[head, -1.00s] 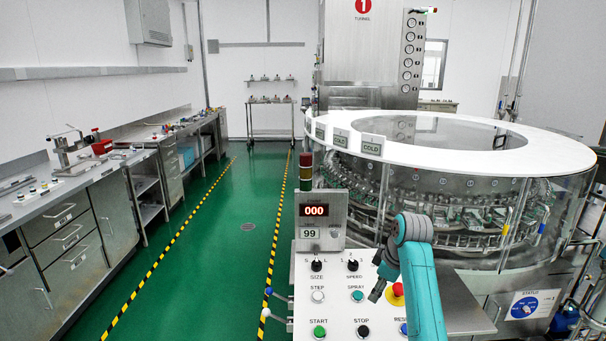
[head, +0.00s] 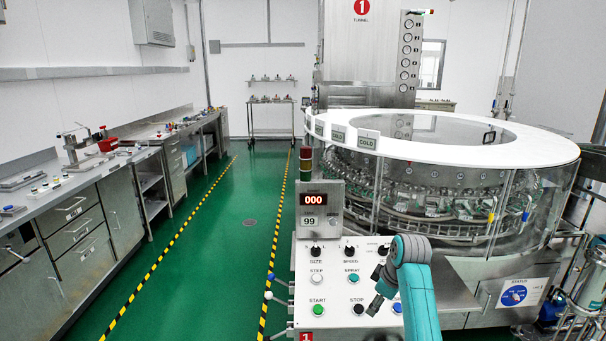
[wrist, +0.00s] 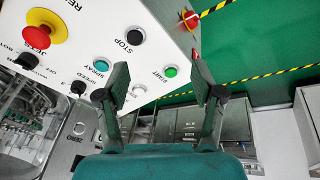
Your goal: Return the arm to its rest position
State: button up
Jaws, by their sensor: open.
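My teal arm (head: 415,300) shows in the head view in front of the washer's control panel. My gripper (head: 374,303) is dark and points left and down, over the panel's lower right part as seen from the head. In the wrist view my gripper (wrist: 160,80) has its two dark fingers apart, with nothing between them. The white control panel (wrist: 150,18) lies behind the fingertips there, with the green start button (wrist: 170,72) near the right finger. I cannot tell how far the fingers are from the panel.
The round washer (head: 440,190) with its white top ring stands right of and behind the panel. Levers with ball ends (head: 268,296) stick out at the panel's left. A steel workbench (head: 100,205) runs along the left wall. The green floor (head: 215,240) between is clear.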

jog(key=s+f+m+t, duration=0.1)
jog(key=s+f, duration=0.2)
jog(key=f, duration=0.3)
jog(key=s+f+m, duration=0.1)
jog(key=s+f, duration=0.2)
jog(key=f, duration=0.4)
jog(key=s+a+f+m+t, duration=0.1)
jog(key=s+f, duration=0.4)
jog(key=s, duration=0.3)
jog(key=s+f+m+t+h, duration=0.15)
jog(key=s+f, duration=0.25)
jog(key=s, duration=0.4)
jog(key=s+a+f+m+t, duration=0.1)
jog(key=s+f+m+t, duration=0.1)
jog(key=s+f, duration=0.4)
jog(key=s+r+m+t, duration=0.1)
jog(key=s+r+t, duration=0.15)
jog(key=s, duration=0.95)
jog(key=s+r+m+t, duration=0.3)
jog(key=s+r, duration=1.9)
jog(key=shift+s, duration=0.35)
